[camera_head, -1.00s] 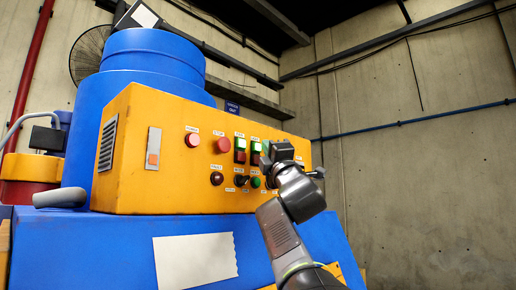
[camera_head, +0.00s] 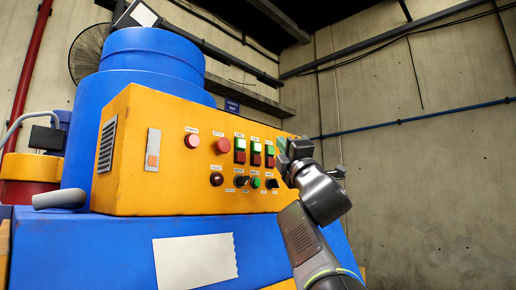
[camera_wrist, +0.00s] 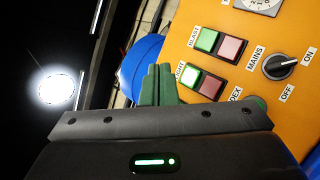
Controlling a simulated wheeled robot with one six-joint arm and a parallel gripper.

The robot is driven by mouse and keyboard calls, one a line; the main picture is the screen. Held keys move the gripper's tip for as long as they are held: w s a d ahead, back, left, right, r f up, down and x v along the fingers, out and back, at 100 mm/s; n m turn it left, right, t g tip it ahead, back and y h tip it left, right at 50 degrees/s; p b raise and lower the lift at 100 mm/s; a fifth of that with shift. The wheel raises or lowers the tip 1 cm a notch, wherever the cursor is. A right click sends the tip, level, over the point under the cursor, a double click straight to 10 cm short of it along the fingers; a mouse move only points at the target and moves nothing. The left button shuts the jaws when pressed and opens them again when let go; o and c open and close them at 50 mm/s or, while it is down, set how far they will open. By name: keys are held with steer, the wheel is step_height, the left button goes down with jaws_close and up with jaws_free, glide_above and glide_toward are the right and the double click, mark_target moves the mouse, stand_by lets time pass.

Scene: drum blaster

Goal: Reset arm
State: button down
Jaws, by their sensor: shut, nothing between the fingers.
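The yellow control panel (camera_head: 200,115) stands on the blue machine in the head view. My gripper (camera_head: 283,155) is in front of the panel's right end, with its fingers shut and empty. In the wrist view the closed green fingertips (camera_wrist: 158,84) overlap the view of the panel's edge. Whether they touch the panel cannot be told. The black mains switch (camera_wrist: 279,66) has its white mark towards ON. The blast button pair (camera_wrist: 218,45) and the light button pair (camera_wrist: 200,82) are beside it. The index control is partly hidden by my gripper.
A red button (camera_head: 222,146) and several other buttons line the panel. The blue drum (camera_head: 150,65) rises behind it. A fan (camera_head: 90,52) is at the upper left. Space right of the panel, before the concrete wall (camera_head: 420,180), looks clear.

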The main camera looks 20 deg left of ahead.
stand_by(0.3)
steer(key=shift+s+d+p, duration=0.35)
steer(key=shift+d+p, duration=0.1)
steer(key=shift+d, duration=0.5)
steer(key=shift+s+d+p, duration=0.3)
steer(key=shift+d+p, duration=0.15)
steer(key=shift+d, duration=0.45)
steer(key=shift+a, duration=0.15)
